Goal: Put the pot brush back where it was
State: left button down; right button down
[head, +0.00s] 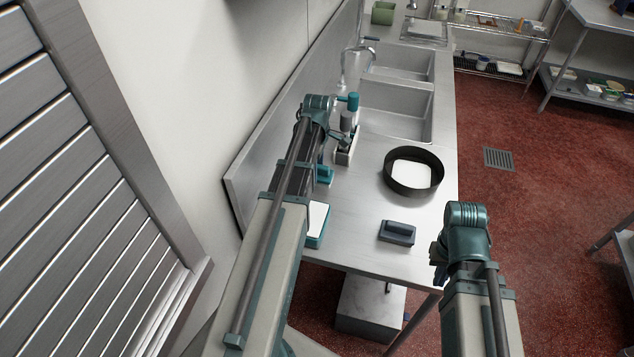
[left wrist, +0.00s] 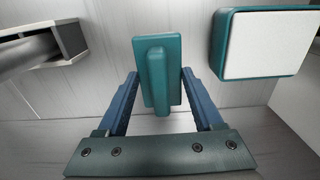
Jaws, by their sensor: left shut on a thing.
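The pot brush (left wrist: 158,75), a teal block with a raised grip, stands between the fingers of my left gripper (left wrist: 158,98) in the left wrist view. The fingers are shut on it. In the head view a teal piece, apparently this brush (head: 325,174), shows beside my left arm, which hides most of the gripper. I cannot tell whether the brush touches the counter.
On the steel counter (head: 365,210) lie a dark block with a grip (head: 397,232) and a round black pan-like ring (head: 414,188) with a white inside. A narrow caddy (head: 345,152) with a grey bottle stands near the wall. Sink basins (head: 395,110) lie beyond. Clear counter surrounds the dark block.

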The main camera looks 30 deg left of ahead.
pick_arm(q)
jog(key=shift+f+b, duration=1.8)
jog(key=shift+b, duration=0.05)
jog(key=shift+f, duration=0.15)
jog(key=shift+c, duration=0.2)
grip_release()
notch_tip(320, 180, up, 12)
jog(key=p, duration=1.2)
jog(key=shift+r, duration=0.25)
jog(key=shift+f, duration=0.1)
